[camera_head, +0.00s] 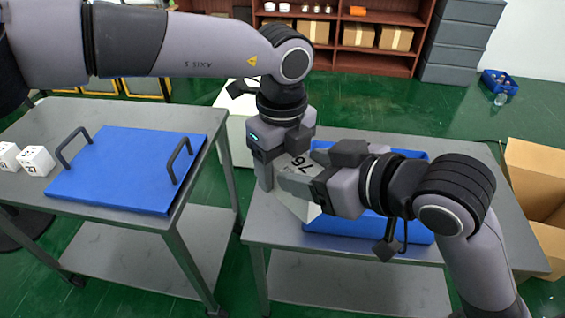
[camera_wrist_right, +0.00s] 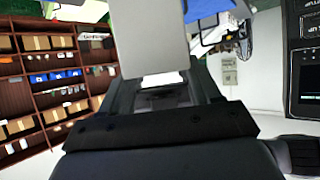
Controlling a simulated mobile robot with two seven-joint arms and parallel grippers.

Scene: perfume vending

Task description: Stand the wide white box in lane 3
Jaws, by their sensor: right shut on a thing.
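In the right wrist view the box shows as a plain pale grey face (camera_wrist_right: 152,38) rising between the fingers. My left gripper (camera_head: 278,160) points down from above, right against the box's upper left side; whether its jaws are closed on it is unclear. No lane marked 3 can be made out.
A blue tray (camera_head: 418,234) lies on the right grey table (camera_head: 470,165), under my right arm. A blue board (camera_head: 125,172) with two black handles and white numbered cubes (camera_head: 36,160) are on the left table. Open cardboard boxes (camera_head: 535,180) stand at far right. Shelves (camera_head: 375,62) are behind.

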